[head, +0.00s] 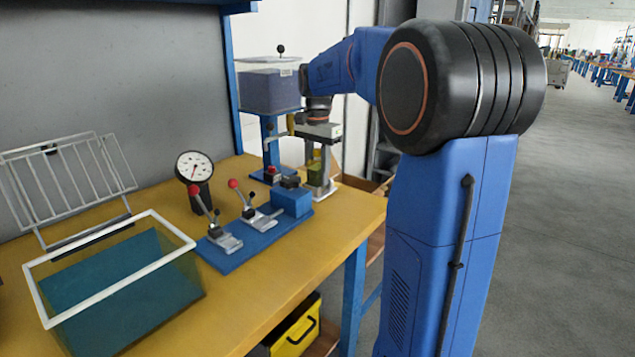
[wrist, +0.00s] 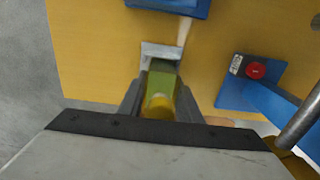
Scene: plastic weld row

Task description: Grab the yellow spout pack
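The yellow spout pack (head: 315,163) is a small upright yellow-green block at the far right end of the bench in the head view. It stands over a small silver metal base (head: 322,192). My gripper (head: 318,170) points down over it from above. In the wrist view the pack (wrist: 160,92) lies between the two dark fingers of my gripper (wrist: 160,96), with its yellow part nearest the camera. The fingers flank it closely on both sides. Whether they press on it cannot be told. The pack's lower part is partly hidden.
A blue fixture plate (head: 235,255) with red-knobbed toggle clamps is left of the pack. A blue stand with a grey box (head: 270,92) rises close behind. A red button (wrist: 255,71) shows right of the pack. A dial gauge (head: 194,168) and white-rimmed bin (head: 190,243) are farther left.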

